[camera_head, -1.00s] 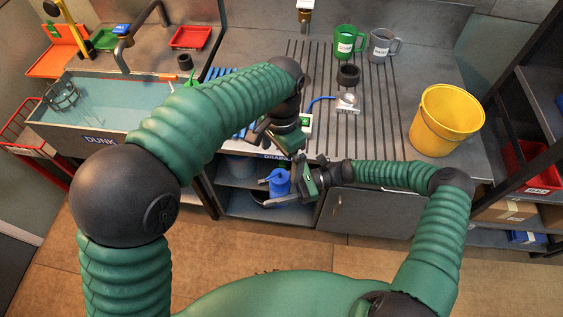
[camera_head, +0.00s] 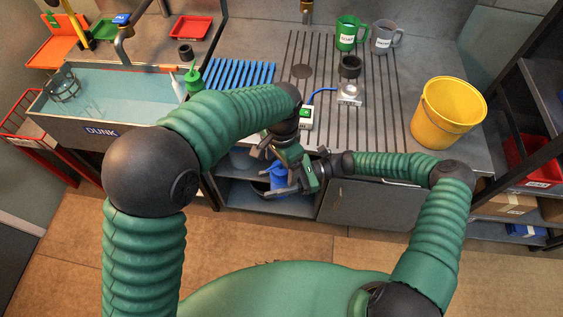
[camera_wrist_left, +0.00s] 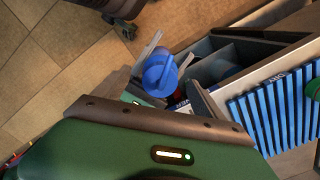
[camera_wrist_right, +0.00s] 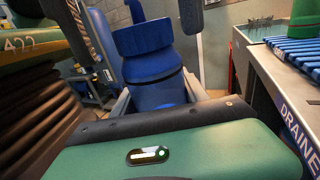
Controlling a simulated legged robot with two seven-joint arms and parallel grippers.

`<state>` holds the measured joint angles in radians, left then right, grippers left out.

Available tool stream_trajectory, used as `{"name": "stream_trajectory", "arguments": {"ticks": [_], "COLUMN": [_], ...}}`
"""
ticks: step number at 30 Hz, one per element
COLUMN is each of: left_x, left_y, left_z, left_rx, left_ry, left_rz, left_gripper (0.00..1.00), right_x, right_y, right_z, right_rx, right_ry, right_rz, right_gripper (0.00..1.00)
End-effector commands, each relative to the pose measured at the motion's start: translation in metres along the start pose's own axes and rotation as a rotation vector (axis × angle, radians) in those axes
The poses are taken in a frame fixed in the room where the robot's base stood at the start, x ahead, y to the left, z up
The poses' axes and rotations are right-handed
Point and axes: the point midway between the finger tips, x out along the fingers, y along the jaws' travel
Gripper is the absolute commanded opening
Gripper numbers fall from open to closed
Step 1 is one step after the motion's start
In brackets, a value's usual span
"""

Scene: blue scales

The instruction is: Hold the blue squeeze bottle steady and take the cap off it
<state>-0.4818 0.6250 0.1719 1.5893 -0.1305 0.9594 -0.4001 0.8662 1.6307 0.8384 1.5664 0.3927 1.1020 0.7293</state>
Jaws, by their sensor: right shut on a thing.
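The blue squeeze bottle (camera_head: 279,178) is held upright in front of the sink unit's open shelf. My right gripper (camera_head: 283,190) is shut on its body; in the right wrist view the bottle (camera_wrist_right: 155,72) sits between the fingers, with its wide blue cap (camera_wrist_right: 142,37) on top. My left gripper (camera_head: 272,157) is just above the bottle and open. In the left wrist view the blue cap (camera_wrist_left: 158,76) shows from above, with a dark finger to its right. A dark finger also stands beside the cap in the right wrist view. I see no finger contact with the cap.
The sink counter's edge and open shelf lie just behind the bottle. On the counter are a blue slatted rack (camera_head: 240,73), a green bottle (camera_head: 194,80), a green mug (camera_head: 348,35), a grey mug (camera_head: 384,38) and a yellow bucket (camera_head: 447,112). Floor in front is clear.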

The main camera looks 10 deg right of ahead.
Motion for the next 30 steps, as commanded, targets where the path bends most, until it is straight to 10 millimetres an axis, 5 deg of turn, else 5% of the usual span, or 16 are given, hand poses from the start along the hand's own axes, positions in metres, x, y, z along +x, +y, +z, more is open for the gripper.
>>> {"name": "stream_trajectory", "arguments": {"ticks": [18,19,24,30], "left_x": [-0.0003,-0.0003,-0.0003,-0.0002], "left_y": [-0.0001,-0.0001,-0.0001,0.0], "left_z": [-0.0001,-0.0001,-0.0001,-0.0001], "left_rx": [0.0,0.0,0.0,0.0], "left_ry": [0.0,0.0,0.0,0.0], "left_rz": [0.0,0.0,0.0,0.0], "left_gripper": [0.0,0.48,0.68,0.68], "right_x": [0.0,0.0,0.0,0.0], "right_y": [0.0,0.0001,0.0001,0.0], "right_z": [0.0003,0.0003,0.0003,0.0003], "right_rx": [0.0,0.0,0.0,0.0], "right_ry": [-0.001,-0.001,-0.001,-0.001], "right_rz": [0.0,0.0,0.0,0.0], "right_gripper": [0.0,0.0,0.0,0.0]}}
